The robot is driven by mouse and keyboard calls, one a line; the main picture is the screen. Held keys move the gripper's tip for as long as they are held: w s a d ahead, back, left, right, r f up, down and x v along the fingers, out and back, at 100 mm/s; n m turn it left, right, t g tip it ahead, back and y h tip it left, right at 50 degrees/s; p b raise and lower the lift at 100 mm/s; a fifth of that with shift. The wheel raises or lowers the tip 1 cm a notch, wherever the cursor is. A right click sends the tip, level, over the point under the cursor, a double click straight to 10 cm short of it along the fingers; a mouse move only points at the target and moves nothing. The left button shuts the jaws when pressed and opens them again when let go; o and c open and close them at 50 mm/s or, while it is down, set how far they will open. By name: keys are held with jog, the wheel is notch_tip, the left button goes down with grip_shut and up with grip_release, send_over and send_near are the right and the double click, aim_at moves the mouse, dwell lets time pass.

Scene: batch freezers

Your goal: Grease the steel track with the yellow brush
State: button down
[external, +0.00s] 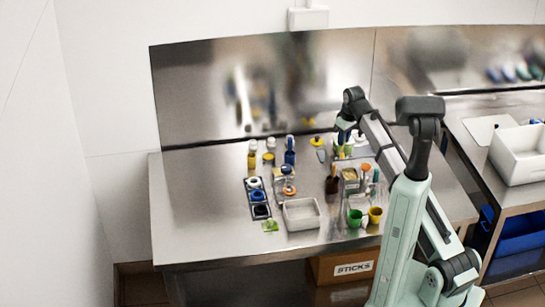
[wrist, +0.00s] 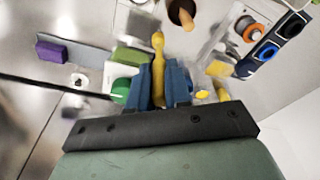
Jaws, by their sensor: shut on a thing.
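My gripper (wrist: 161,84) is shut on a yellow handle-shaped thing, which I take to be the yellow brush (wrist: 158,48); it stands out between the blue fingers. Its bristles cannot be made out. In the external view my gripper (external: 344,127) hangs over the back right of the steel table, and the fingers are too small to read. A long grey strip (wrist: 90,47) in the wrist view, with a purple block (wrist: 52,51) and a green block (wrist: 129,55) at it, may be the steel track; I cannot be sure.
A black holder (external: 258,212) with white, blue and black round items is at the table's left. A grey bin (external: 301,214) stands at the front, with green (external: 354,218) and yellow (external: 375,215) cups to its right. Several bottles stand behind. The table's far left is clear.

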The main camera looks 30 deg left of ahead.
jog(key=s+a+n, duration=0.3)
jog(key=s+a, duration=1.1)
jog(key=a, duration=0.1)
jog(key=a+f+n+g, duration=0.1)
jog(key=a+n, duration=0.2)
jog(key=a, duration=0.5)
jog(key=shift+w, duration=0.35)
jog(key=shift+r, duration=0.15)
